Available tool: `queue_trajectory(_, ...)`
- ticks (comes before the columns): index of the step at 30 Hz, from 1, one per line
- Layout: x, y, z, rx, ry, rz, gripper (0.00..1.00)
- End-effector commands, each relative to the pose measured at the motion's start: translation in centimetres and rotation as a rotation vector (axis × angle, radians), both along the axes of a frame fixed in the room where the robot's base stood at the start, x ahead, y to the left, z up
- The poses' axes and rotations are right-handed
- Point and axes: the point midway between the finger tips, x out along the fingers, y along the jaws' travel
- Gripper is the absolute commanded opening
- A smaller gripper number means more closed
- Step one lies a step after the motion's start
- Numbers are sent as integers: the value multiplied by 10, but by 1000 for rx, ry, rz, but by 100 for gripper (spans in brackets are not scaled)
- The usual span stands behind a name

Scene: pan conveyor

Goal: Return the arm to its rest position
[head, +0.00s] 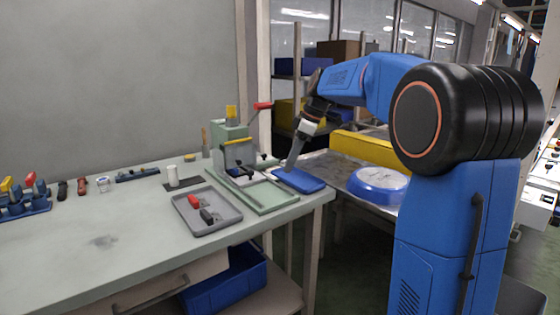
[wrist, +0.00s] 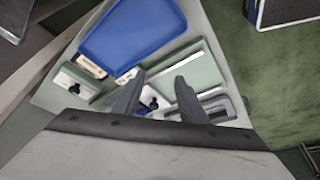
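My gripper (head: 292,163) hangs from my blue arm, pointing down above the right end of the workbench, close to the flat blue tray (head: 298,180). In the wrist view my gripper's two dark fingers (wrist: 160,84) stand apart with nothing between them. The blue tray also shows in that view (wrist: 132,35), beyond the fingertips, and looks empty. My arm is stretched out to the left from its shoulder joint. I cannot tell the exact height of the fingertips above the bench.
A green press (head: 232,145) with a red-knobbed lever stands beside my gripper. A grey tray (head: 228,217) holds a red and a black piece. The workbench (head: 110,215) is clear at front left.

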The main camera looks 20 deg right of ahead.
Motion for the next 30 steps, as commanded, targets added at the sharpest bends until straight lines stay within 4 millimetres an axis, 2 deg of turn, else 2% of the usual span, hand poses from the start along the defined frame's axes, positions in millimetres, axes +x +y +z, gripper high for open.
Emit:
queue_trajectory(16,-2,-4,0,0,0,0,38)
queue_trajectory(20,-9,-1,0,-4,4,-18,38)
queue_trajectory(23,-27,3,1,-12,11,-62,38)
queue_trajectory(30,-98,19,-7,-41,38,-254,38)
